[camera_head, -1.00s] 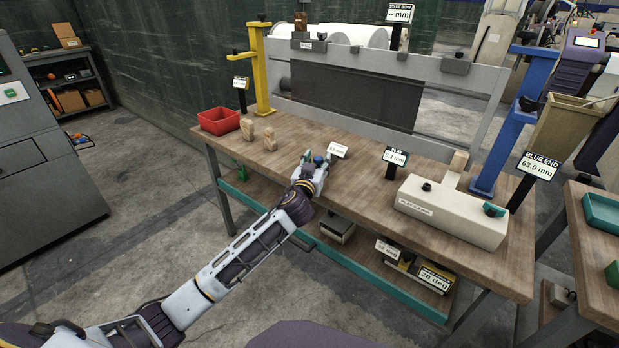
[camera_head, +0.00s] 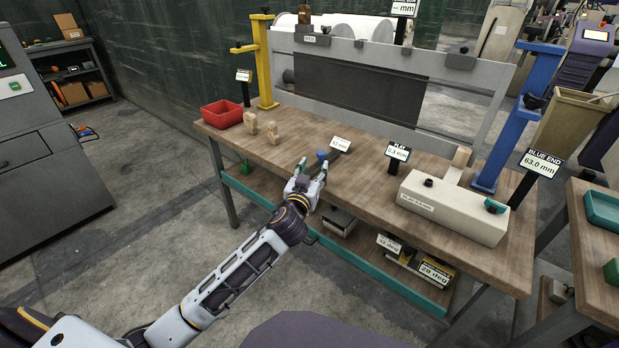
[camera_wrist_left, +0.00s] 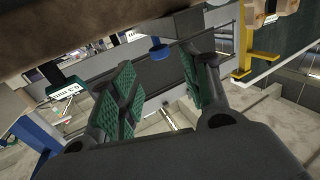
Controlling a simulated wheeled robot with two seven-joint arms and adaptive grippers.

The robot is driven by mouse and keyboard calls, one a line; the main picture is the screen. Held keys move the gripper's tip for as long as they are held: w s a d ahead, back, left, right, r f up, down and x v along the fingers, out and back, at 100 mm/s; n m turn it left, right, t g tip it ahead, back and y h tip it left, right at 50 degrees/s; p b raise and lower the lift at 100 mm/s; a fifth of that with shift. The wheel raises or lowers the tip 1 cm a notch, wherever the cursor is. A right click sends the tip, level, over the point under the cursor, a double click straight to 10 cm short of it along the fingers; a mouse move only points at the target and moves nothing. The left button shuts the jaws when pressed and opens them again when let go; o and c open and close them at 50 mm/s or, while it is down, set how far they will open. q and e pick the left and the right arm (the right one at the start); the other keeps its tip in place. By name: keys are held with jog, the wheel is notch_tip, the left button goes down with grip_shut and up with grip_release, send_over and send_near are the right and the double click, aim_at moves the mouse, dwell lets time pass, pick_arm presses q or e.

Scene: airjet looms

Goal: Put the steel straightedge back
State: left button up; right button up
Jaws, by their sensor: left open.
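My left gripper (camera_head: 311,174) is open and empty at the front edge of the wooden workbench (camera_head: 375,185). In the left wrist view its green-padded fingers (camera_wrist_left: 160,85) are spread apart. A blue knob (camera_head: 321,155) stands on the bench just beyond the fingertips, apart from them; it also shows in the left wrist view (camera_wrist_left: 158,50). A thin dark bar (camera_head: 332,153), perhaps the steel straightedge, runs from the knob toward a small white label (camera_head: 340,144). I cannot tell its full length or exactly how it rests. My right gripper is out of view.
A red bin (camera_head: 222,113) and two wooden blocks (camera_head: 273,132) are on the bench's left. A yellow post (camera_head: 264,70), a grey frame with a dark panel (camera_head: 360,93) and a blue post (camera_head: 510,130) line the back. A cream box (camera_head: 452,208) occupies the right.

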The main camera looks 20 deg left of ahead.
pick_arm(q)
jog(key=shift+s+d, duration=0.1)
jog(key=shift+s, duration=1.8)
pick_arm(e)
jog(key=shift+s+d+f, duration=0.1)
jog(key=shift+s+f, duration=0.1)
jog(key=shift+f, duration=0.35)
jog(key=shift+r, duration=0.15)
pick_arm(q)
jog(key=shift+f, duration=0.1)
jog(key=s+f+g, duration=0.7)
jog(key=s+f, duration=0.5)
jog(key=f, duration=0.4)
jog(key=s+d+f+m+g+h, duration=0.1)
jog(key=s+f+g, duration=0.2)
jog(key=s, duration=0.6)
jog(key=s+d+f+m+g+h, duration=0.1)
jog(key=s+f+g, duration=0.3)
jog(key=s, duration=0.5)
notch_tip(320, 180, down, 2)
jog(key=shift+s+d+f+m+g+h, duration=0.15)
jog(key=shift+s+d+m+g+h, duration=0.2)
jog(key=shift+d+m, duration=0.35)
